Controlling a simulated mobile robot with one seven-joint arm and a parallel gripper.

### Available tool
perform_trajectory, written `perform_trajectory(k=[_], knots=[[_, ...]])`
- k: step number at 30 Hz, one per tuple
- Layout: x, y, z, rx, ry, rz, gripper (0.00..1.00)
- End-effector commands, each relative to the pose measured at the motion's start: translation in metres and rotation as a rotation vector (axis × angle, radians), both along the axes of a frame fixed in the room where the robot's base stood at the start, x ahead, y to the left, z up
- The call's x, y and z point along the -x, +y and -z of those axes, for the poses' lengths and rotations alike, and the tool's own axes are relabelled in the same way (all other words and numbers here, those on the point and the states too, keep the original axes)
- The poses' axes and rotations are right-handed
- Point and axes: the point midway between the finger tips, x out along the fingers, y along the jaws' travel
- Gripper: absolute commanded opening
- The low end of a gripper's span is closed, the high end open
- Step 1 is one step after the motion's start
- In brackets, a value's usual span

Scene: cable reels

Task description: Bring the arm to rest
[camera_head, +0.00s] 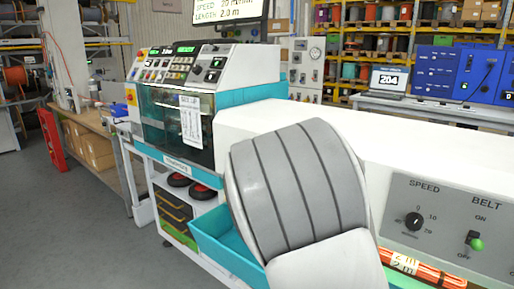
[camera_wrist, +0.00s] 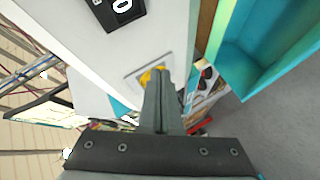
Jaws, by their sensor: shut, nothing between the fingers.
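My gripper (camera_wrist: 161,75) shows in the wrist view with its two dark grey fingers together and nothing between them. The fingertips overlap a yellow round part (camera_wrist: 150,76) on a pale plate; I cannot tell whether they touch it. In the head view, my grey and white arm fills the lower middle and hides part of the machine behind it. My gripper does not show in the head view.
A white machine with a control panel (camera_head: 185,66) and a teal tray (camera_head: 225,245) stands close to my arm. A belt switch panel (camera_head: 445,220) is at the right. A wooden bench (camera_head: 85,120) stands left. Grey floor (camera_head: 50,220) is clear at the lower left.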

Motion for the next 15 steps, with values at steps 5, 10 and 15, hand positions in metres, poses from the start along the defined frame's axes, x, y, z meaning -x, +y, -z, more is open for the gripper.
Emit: perform_trajectory(k=[5, 10, 15], knots=[[0.045, -0.034, -0.026, -0.251, 0.150, 0.103, 0.00], [0.097, -0.050, -0.049, -0.451, 0.280, 0.180, 0.00], [0.156, -0.060, -0.075, -0.611, 0.392, 0.249, 0.00]])
